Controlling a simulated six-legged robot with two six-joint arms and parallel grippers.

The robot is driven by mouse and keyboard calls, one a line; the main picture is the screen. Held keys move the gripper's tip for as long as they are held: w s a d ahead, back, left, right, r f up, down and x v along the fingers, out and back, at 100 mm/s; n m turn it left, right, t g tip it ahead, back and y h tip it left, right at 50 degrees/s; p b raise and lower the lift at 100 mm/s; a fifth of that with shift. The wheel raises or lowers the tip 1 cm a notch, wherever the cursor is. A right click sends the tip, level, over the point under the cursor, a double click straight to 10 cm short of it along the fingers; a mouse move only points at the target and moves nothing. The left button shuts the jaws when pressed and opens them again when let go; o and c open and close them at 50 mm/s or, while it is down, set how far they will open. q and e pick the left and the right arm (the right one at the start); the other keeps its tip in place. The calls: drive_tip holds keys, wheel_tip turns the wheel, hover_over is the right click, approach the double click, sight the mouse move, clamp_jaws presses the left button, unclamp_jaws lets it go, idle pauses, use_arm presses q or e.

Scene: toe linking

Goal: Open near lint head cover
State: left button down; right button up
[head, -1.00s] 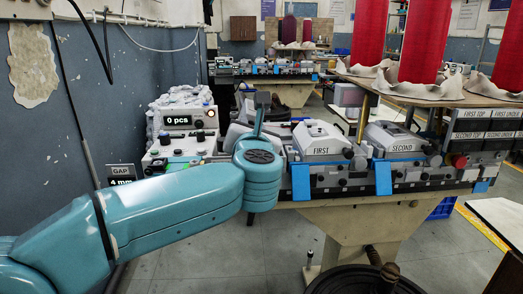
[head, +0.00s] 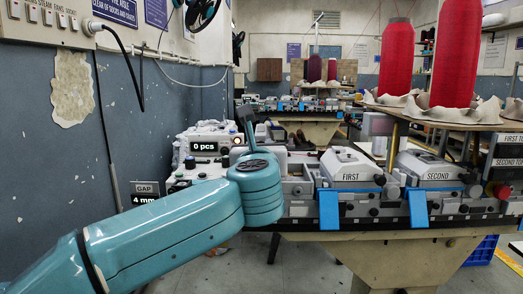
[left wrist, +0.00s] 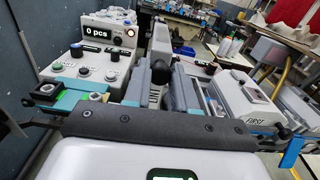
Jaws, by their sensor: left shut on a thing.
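A white cover labelled FIRST (head: 350,168) and a white cover labelled SECOND (head: 430,167) sit side by side on the machine; both look closed. The FIRST cover also shows in the left wrist view (left wrist: 246,97). My left gripper (head: 246,130) is left of the FIRST cover, over the machine's left end. My right gripper is not in view.
A control box reading 0 pcs (head: 203,146) stands behind my left arm. A GAP 4 mm sign (head: 145,192) is on its left. Blue tabs (head: 329,209) hang along the machine's front. Red yarn cones (head: 396,60) stand at the right.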

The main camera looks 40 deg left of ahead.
use_arm(q)
drive_tip(key=c, duration=0.9)
unclamp_jaws()
drive_tip(key=shift+a, duration=0.1)
drive_tip(key=p+v, duration=0.1)
drive_tip(key=v, duration=1.5)
drive_tip(key=shift+s+d, duration=0.15)
drive_tip(key=shift+d, duration=0.05)
